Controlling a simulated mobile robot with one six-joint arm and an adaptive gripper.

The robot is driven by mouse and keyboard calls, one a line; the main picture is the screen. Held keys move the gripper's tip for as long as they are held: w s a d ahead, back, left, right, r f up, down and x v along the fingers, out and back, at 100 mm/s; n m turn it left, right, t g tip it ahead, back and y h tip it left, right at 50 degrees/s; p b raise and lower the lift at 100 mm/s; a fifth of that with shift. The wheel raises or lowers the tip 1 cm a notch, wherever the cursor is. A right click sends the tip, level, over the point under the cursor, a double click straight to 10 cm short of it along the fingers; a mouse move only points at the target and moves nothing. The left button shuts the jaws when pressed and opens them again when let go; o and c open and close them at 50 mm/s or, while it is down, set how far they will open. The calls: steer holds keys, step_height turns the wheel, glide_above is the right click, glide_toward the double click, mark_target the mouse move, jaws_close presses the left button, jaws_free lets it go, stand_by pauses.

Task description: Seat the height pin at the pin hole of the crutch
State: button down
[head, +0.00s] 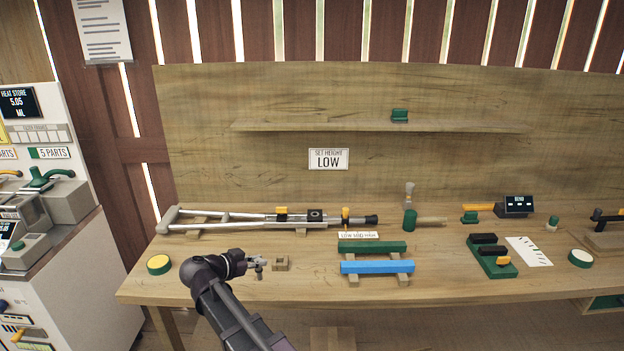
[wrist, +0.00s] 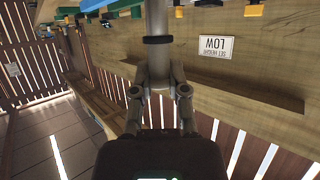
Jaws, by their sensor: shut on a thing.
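The crutch (head: 235,218) lies along the back of the bench, its grip end at the left and its dark tip (head: 371,219) at the right. A black block (head: 316,216) with a round mark and a yellow upright piece (head: 345,214) sit on its shaft. The pin hole itself is too small to make out. My gripper (head: 258,262) is in front of the crutch, apart from it. In the wrist view my gripper (wrist: 160,84) is shut on a grey round piece with a dark collar, seemingly the height pin (wrist: 157,18).
A small wooden block with a recess (head: 280,263) stands just right of my gripper. A blue bar (head: 377,267) and a green bar (head: 372,247) lie on supports farther right. A yellow-topped disc (head: 159,264) is at the left. A sign (head: 328,159) reads SET HEIGHT LOW.

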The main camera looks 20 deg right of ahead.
step_height(320, 180, up, 24)
steer(key=p, duration=2.2)
steer(key=shift+f, duration=0.2)
